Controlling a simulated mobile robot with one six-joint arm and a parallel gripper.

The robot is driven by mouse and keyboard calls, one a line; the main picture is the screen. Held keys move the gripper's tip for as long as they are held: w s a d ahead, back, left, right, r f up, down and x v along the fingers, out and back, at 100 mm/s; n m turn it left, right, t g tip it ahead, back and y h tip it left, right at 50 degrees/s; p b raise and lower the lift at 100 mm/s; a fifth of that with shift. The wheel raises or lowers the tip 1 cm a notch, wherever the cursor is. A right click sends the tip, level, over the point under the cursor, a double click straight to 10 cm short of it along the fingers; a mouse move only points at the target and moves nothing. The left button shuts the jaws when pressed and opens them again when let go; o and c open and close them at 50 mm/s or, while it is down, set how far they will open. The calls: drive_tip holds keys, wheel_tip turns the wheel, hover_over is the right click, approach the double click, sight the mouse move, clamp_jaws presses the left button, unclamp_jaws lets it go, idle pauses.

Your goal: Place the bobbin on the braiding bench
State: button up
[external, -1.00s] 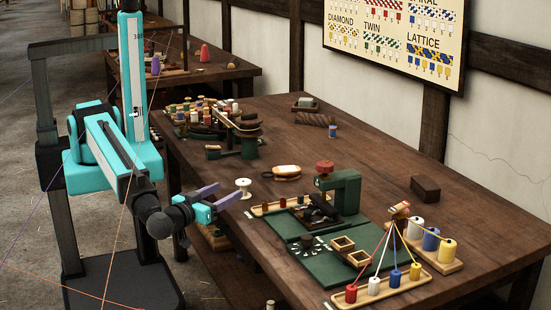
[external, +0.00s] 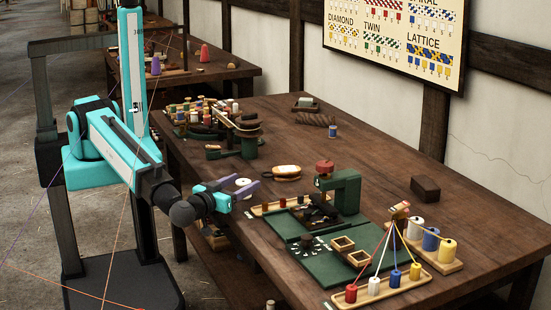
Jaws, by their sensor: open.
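A white bobbin (external: 243,183) stands near the left edge of the large dark wooden bench (external: 330,150). My gripper (external: 247,180) is open, with purple fingers on a teal body. In the external view its fingers lie on both sides of the white bobbin and partly cover it. I cannot tell whether they touch it or are level with it. Several coloured bobbins (external: 351,293) stand in a wooden tray at the front of the bench, with cords running up to a small wooden head (external: 400,209).
A green press (external: 346,190) and green mats (external: 325,268) stand right of my gripper. A cluster of spools and a green winder (external: 249,145) is farther back. A brown block (external: 425,189) lies at the right. The bench's middle right is mostly clear.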

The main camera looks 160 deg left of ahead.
drive_tip(key=shift+a, duration=0.15)
drive_tip(key=shift+p+x, duration=1)
drive_tip(key=shift+x, duration=1.6)
drive_tip(key=shift+s, duration=0.1)
drive_tip(key=shift+c, duration=0.4)
drive_tip(key=c, duration=1.1)
drive_tip(key=shift+r, duration=0.15)
drive_tip(key=shift+r+b, duration=0.9)
drive_tip(key=shift+r, duration=3.95)
